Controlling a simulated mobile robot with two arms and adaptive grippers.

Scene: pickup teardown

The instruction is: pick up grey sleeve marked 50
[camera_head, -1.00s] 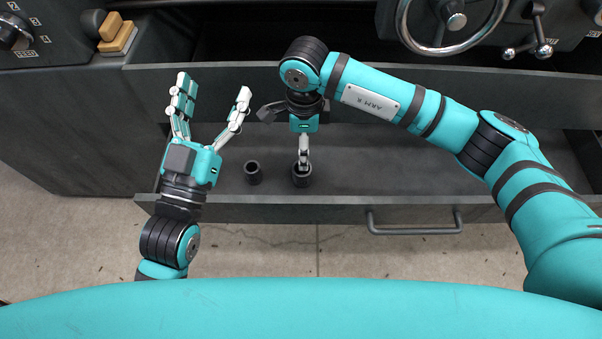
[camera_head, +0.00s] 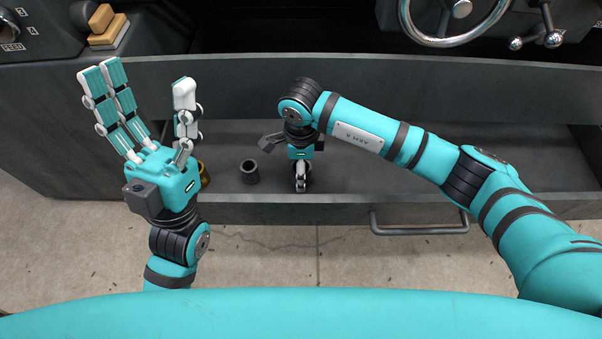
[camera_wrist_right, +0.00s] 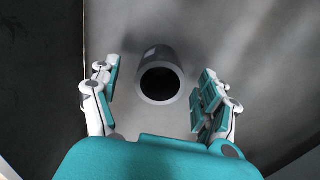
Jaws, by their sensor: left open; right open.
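A dark grey sleeve (camera_wrist_right: 155,62) stands in the open drawer, its round bore facing the right wrist camera. A small pale patch shows on its side, but I cannot read a number. My right gripper (camera_wrist_right: 158,82) is open, with its fingers on either side of this sleeve and gaps between. In the head view the right gripper (camera_head: 300,178) points down and mostly hides that sleeve. A second dark sleeve (camera_head: 250,172) stands just to its left. My left gripper (camera_head: 143,95) is open and empty, fingers spread, over the drawer's left end.
A brass-coloured piece (camera_head: 204,175) is partly hidden behind my left gripper. The drawer's front wall (camera_head: 335,212) with its handle (camera_head: 420,229) lies nearest me. The drawer floor right of my right gripper looks clear. A handwheel (camera_head: 455,40) is above at the back.

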